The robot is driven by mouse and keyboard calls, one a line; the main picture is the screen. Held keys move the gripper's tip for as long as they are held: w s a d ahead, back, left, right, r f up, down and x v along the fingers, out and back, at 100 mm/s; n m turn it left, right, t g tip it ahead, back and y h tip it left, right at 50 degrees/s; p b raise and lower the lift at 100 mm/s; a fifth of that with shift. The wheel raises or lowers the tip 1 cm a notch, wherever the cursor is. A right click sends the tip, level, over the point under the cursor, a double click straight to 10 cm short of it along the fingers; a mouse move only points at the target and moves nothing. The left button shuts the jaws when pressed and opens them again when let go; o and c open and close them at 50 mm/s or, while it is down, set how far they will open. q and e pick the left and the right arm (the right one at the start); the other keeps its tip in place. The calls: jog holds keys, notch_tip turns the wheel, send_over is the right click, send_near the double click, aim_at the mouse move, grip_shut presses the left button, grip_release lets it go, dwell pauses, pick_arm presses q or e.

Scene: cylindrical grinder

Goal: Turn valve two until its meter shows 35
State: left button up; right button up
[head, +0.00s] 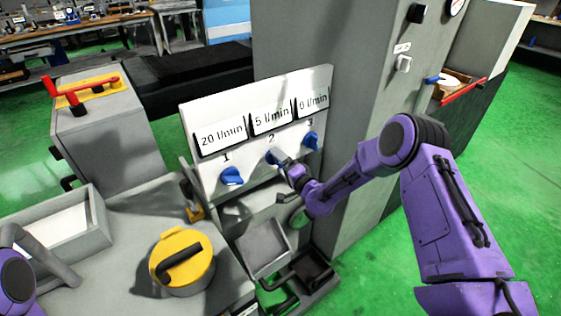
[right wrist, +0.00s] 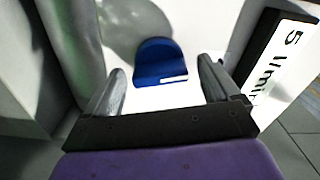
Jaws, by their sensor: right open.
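A white panel (head: 243,181) carries three numbered meters, each above a blue valve. Valve two (head: 271,158) is the middle knob, partly hidden by my right gripper (head: 284,160). Its meter (head: 271,117) reads 5 l/min, and a sideways "5" label (right wrist: 283,62) shows in the right wrist view. In that view the blue knob (right wrist: 160,62) lies between the two open fingers, with a visible gap to each side. My left gripper is out of view; only a purple arm part shows at lower left.
Valve one (head: 231,176) sits under a 20 l/min meter, and valve three (head: 311,140) under a 0 l/min meter. A yellow round lid (head: 182,262) with a black handle is in front. A tall grey cabinet (head: 350,100) stands right of the panel.

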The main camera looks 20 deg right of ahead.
jog(key=shift+w, duration=0.15)
jog(key=c, duration=1.1)
jog(key=shift+o, duration=0.2)
